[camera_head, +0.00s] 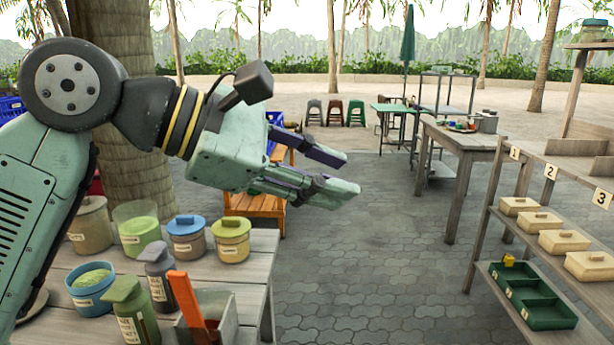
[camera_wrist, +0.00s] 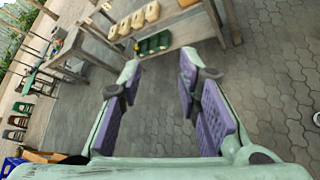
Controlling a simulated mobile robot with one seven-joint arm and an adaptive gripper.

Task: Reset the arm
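My gripper (camera_head: 330,174) is held out in the air, beyond the right side of the near table and above the paved ground. Its two fingers with purple pads are spread apart. In the wrist view my gripper (camera_wrist: 160,72) is open, with only grey paving between the fingers. My arm reaches in from the left of the head view, bent at a dark joint. Nothing is held.
The near wooden table (camera_head: 262,245) carries several jars, a green bottle (camera_head: 130,312) and a metal box (camera_head: 212,322) with an orange tool (camera_head: 192,310). A shelf (camera_head: 500,228) with lidded boxes and a green tray (camera_head: 535,305) stands right. Paving between is clear.

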